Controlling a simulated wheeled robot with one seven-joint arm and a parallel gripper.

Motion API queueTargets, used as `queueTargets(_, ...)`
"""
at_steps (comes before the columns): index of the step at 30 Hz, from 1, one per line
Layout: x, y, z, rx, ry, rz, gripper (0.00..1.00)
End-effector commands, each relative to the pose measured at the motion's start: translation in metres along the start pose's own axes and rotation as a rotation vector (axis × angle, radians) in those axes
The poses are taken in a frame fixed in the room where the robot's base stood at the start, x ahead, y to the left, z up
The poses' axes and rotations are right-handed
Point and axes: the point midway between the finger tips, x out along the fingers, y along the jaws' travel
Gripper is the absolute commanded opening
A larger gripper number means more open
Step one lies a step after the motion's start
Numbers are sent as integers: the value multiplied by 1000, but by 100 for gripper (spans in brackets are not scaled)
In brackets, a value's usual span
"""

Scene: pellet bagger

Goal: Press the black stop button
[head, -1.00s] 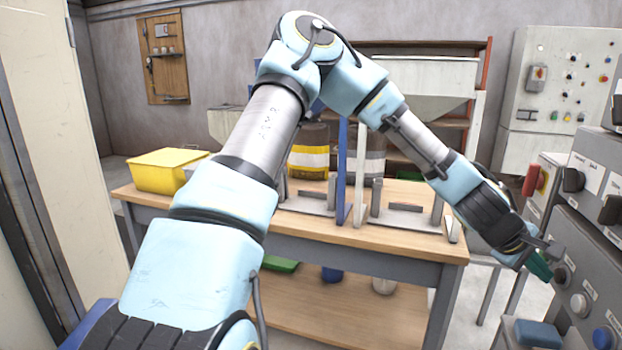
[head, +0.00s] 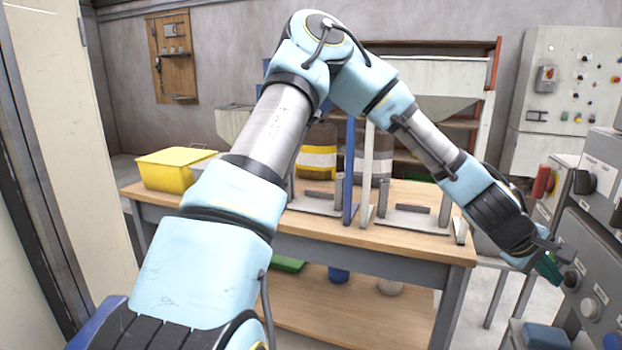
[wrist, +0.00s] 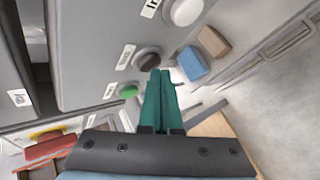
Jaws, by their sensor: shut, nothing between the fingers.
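The black stop button (wrist: 147,60) is a round dark knob on the grey control panel (wrist: 92,45), between a white button (wrist: 184,12) and a green button (wrist: 129,91) in the wrist view. In the head view the black button (head: 572,279) sits at the right, partly behind my gripper. My gripper (wrist: 159,73) has its teal fingers closed together and empty. The fingertips lie right beside the black button and overlap its lower right edge in the wrist view. I cannot tell whether they touch it. My gripper also shows in the head view (head: 550,268).
A blue block (wrist: 193,65) and a brown block (wrist: 213,42) lie near the panel. A red-handled switch (head: 542,182) and dark knobs (head: 584,182) stick out above. A wooden workbench (head: 330,240) with a yellow bin (head: 170,172) stands left of the panel.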

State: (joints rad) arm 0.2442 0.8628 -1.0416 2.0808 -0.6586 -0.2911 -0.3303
Motion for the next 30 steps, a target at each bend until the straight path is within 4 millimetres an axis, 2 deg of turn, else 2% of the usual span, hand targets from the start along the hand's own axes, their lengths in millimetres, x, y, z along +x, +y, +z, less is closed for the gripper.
queueTargets(17, -10, -8, -8, -1, 1, 0, 0)
queueTargets(30, -40, -29, -30, -2, 2, 0, 0)
